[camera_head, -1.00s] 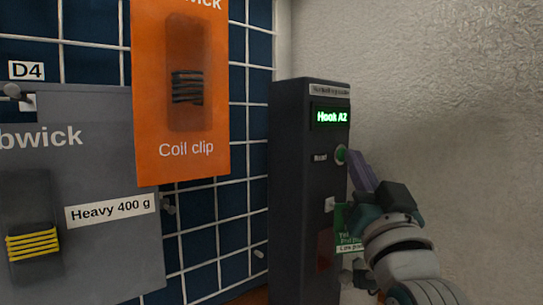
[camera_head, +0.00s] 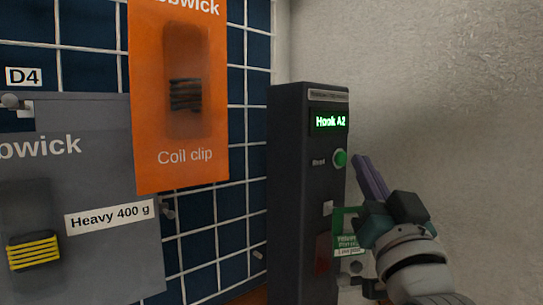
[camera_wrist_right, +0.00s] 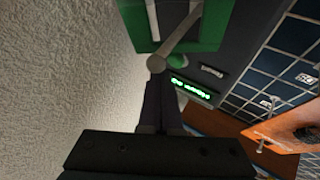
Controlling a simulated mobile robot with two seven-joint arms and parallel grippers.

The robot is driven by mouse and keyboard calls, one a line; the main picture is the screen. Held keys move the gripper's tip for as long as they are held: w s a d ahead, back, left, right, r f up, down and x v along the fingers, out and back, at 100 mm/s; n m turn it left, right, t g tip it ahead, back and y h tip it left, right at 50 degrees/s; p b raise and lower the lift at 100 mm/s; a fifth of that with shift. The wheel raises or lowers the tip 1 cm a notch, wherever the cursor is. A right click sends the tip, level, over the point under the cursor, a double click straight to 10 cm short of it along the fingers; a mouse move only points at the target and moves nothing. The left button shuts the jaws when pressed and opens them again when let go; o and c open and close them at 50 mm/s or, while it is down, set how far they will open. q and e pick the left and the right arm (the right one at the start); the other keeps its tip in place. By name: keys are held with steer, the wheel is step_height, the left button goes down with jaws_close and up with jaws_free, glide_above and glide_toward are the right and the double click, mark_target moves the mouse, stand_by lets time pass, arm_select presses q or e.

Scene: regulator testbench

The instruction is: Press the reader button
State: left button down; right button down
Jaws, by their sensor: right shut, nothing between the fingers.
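The reader is a tall dark grey box (camera_head: 300,200) against the wall, with a lit green display (camera_head: 329,120) reading "Hook A2". Its round green button (camera_head: 340,158) is on the front below the display, beside a small "Read" label. My right gripper (camera_head: 364,162) is shut and empty, its fingertips just right of the button with a small gap visible. In the right wrist view, the button (camera_wrist_right: 178,61) shows just beyond the shut fingers (camera_wrist_right: 160,82), and the display (camera_wrist_right: 191,90) is partly glowing below it. My left gripper is not in view.
A green card (camera_head: 345,228) hangs low on the reader's front, close to my right wrist. Left are a grid panel (camera_head: 205,232), an orange "Coil clip" card (camera_head: 180,172) and a grey "Heavy 400 g" card (camera_head: 90,265). A plain wall (camera_head: 440,90) stands on the right.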

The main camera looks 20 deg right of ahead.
steer(key=shift+s+d, duration=0.1)
steer(key=shift+s, duration=0.1)
steer(key=s+p, duration=0.1)
steer(key=s+d+p, duration=0.1)
steer(key=s, duration=0.1)
steer(key=s+p, duration=0.1)
steer(key=shift+s+d, duration=0.15)
steer(key=shift+d, duration=0.2)
